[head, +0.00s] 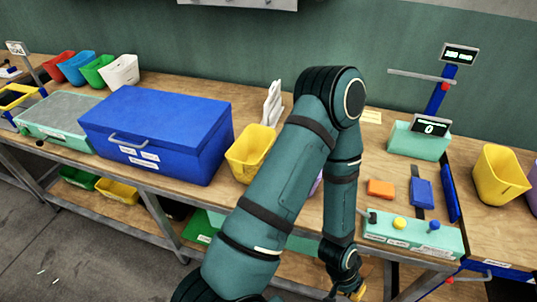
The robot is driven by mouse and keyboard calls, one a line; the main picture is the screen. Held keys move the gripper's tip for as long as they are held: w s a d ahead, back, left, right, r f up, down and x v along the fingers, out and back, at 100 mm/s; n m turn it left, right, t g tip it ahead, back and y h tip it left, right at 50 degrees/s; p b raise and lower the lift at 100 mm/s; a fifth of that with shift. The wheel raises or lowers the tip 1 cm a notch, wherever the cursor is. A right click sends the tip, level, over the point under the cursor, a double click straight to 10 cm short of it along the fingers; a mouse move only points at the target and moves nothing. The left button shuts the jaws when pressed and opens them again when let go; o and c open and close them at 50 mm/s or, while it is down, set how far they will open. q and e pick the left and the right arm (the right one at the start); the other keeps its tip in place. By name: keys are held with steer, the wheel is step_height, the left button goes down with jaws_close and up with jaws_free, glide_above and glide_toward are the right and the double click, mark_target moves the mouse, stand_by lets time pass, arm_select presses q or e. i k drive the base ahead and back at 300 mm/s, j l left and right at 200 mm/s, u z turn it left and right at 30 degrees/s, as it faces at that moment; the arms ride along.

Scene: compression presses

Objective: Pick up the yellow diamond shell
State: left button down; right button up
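I cannot make out a yellow diamond shell for certain. My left arm rises from the bottom, bends at an elbow and hangs down in front of the bench. My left gripper (347,290) is at the bottom edge, below the bench's front edge and partly cut off. A small yellow patch shows beside it, but I cannot tell what it is. Its fingers are too hidden to show whether they are open or shut. My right gripper is not in view.
A yellow bin (249,151) stands left of my arm, beside a large blue box (160,135). A green button panel (414,234), an orange block (380,188) and a blue block (421,192) are on the right. Another yellow bin (498,175) stands at far right.

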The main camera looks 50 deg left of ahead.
mark_target(246, 157)
steer(key=u, duration=1.85)
